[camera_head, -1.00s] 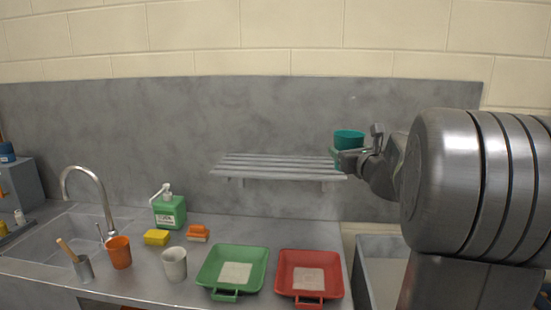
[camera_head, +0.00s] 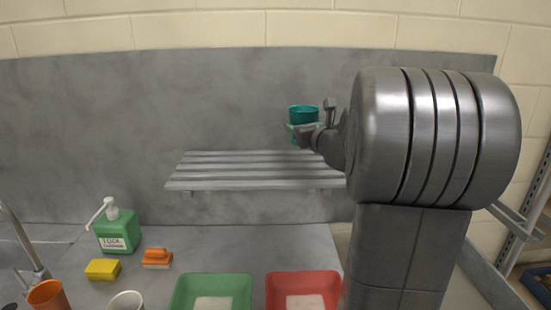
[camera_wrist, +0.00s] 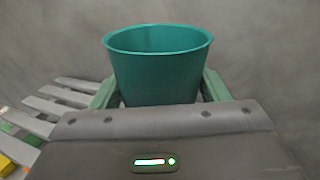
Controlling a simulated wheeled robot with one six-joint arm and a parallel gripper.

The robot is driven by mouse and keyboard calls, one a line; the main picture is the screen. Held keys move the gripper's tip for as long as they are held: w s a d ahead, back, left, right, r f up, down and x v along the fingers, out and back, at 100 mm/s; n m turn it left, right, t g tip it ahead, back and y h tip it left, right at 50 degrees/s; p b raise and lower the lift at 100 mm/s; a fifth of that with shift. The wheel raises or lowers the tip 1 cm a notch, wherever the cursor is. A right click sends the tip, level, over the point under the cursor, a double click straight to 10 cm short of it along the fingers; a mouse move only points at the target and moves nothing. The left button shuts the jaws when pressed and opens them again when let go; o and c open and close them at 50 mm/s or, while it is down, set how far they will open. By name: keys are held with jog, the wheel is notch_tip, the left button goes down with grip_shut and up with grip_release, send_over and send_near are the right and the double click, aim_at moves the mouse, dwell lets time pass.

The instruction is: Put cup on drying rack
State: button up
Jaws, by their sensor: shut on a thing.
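A teal cup (camera_head: 303,114) is held upright in my gripper (camera_head: 305,130), above the right part of the drying rack. In the wrist view the cup (camera_wrist: 158,70) stands between the two green fingers of my gripper (camera_wrist: 158,95), its open rim upward. The fingers are shut on its sides. The drying rack (camera_head: 240,173) is a grey slatted shelf on the wall, with nothing on its visible slats. In the wrist view the rack (camera_wrist: 62,96) shows at the left, lower than the cup. My arm hides the rack's right end.
Below, the counter holds a green tray (camera_head: 212,287), a red tray (camera_head: 303,286), a green soap bottle (camera_head: 117,230), a yellow sponge (camera_head: 102,269), an orange brush (camera_head: 157,258), an orange cup (camera_head: 48,296) and a white cup (camera_head: 126,301). A grey wall panel (camera_head: 200,100) stands behind the rack.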

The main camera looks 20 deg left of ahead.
notch_tip(320, 180, down, 8)
jog(key=shift+f+b, duration=0.1)
jog(key=shift+b, duration=0.45)
jog(key=o, duration=1)
jog(key=shift+o, duration=0.2)
jog(key=shift+s+d, duration=0.1)
jog(key=shift+d, duration=0.05)
jog(key=b+v, duration=0.2)
jog(key=v, duration=1)
